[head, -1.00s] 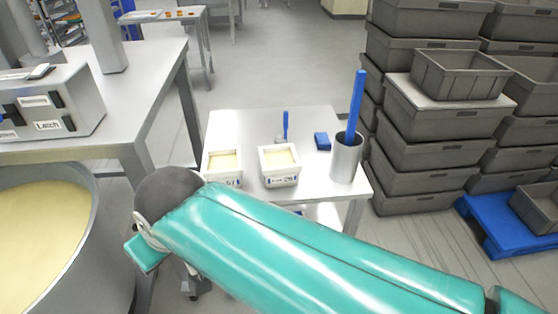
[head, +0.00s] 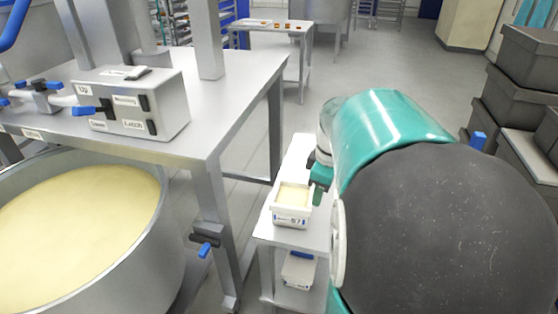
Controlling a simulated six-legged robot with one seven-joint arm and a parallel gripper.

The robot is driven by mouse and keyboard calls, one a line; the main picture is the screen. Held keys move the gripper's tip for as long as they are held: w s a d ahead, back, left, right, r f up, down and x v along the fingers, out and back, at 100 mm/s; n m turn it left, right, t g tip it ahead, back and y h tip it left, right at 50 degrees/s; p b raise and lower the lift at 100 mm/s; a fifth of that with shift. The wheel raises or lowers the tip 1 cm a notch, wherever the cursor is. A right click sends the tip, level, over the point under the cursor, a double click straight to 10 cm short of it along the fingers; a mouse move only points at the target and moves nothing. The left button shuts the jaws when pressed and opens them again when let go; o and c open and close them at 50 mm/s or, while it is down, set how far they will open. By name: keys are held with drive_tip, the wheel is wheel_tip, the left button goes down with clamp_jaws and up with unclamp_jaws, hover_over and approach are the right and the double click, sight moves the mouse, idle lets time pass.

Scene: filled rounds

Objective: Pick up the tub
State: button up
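A white tub (head: 291,219) with pale yellow contents and a label on its front stands on the small metal table (head: 262,232). Another white tub (head: 298,272) shows on the shelf below. My teal and dark grey arm fills the right of the head view and hides most of the small table. My gripper (head: 319,184) is partly visible just beyond the upper right of the upper tub, looking close to it. I cannot tell whether it touches the tub or whether its fingers are open. The second tub on the tabletop is hidden behind my arm.
A large vat (head: 165,240) of pale yellow stuff stands at the left. A metal bench (head: 225,85) with a control box (head: 165,115) stands behind it. Grey crates (head: 525,65) are stacked at the right. A blue handle tip (head: 479,141) shows past my arm.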

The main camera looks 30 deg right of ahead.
drive_tip(key=s+d+f+n+t+y, duration=0.1)
drive_tip(key=s+d+f+n, duration=0.15)
drive_tip(key=d, duration=0.45)
drive_tip(key=s+d+f+n+y, duration=0.1)
drive_tip(key=s+d+f, duration=0.25)
drive_tip(key=d, duration=0.45)
drive_tip(key=x, duration=0.6)
drive_tip(key=shift+a+f, duration=0.3)
drive_tip(key=shift+a, duration=0.05)
drive_tip(key=x, duration=0.5)
drive_tip(key=shift+w+a+f, duration=0.15)
drive_tip(key=shift+a+f, duration=0.05)
drive_tip(key=shift+a, duration=0.05)
drive_tip(key=shift+f, duration=0.25)
drive_tip(key=shift+f, duration=0.2)
drive_tip(key=shift+c, duration=0.5)
clamp_jaws()
drive_tip(key=shift+w, duration=0.1)
